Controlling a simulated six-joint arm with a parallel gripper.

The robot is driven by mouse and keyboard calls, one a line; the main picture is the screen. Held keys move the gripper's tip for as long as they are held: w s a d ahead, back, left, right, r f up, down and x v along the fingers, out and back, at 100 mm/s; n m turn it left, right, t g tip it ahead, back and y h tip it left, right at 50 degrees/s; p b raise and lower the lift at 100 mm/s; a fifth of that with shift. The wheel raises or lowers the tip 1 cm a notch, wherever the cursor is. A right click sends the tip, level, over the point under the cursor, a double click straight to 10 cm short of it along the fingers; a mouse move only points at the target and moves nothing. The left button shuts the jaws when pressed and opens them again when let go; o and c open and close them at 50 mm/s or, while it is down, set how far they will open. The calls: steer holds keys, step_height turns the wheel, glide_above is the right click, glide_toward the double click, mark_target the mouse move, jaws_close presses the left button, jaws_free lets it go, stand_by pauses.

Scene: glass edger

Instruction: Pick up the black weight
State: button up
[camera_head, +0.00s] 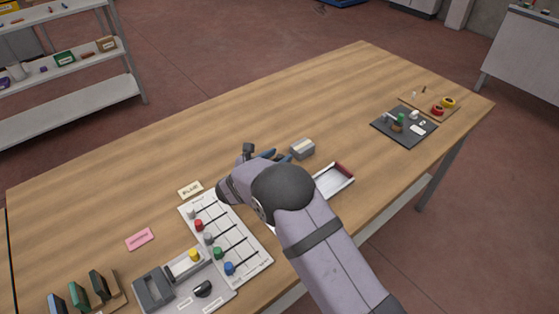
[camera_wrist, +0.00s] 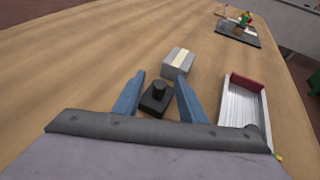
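The black weight (camera_wrist: 155,97) has a squared base with a round knob on top. In the wrist view it shows between the two blue fingers of my gripper (camera_wrist: 159,77). The gripper is open, with a gap on each side of the weight, and I see no contact. The fingers' exact height over the table is hard to tell. In the head view my arm covers most of this spot; only bits of the blue fingers (camera_head: 278,156) show, and I cannot make out the weight there.
A grey box with a pale stripe (camera_wrist: 178,62) stands just beyond the fingers. A white tray with a red end (camera_wrist: 237,108) is to the right. A slider board (camera_head: 225,240) lies left of my arm. The table's far middle is clear.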

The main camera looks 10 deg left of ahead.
steer(key=shift+w+d+f, duration=0.2)
steer(key=shift+w, duration=0.2)
jaws_close()
steer(key=shift+r, duration=0.15)
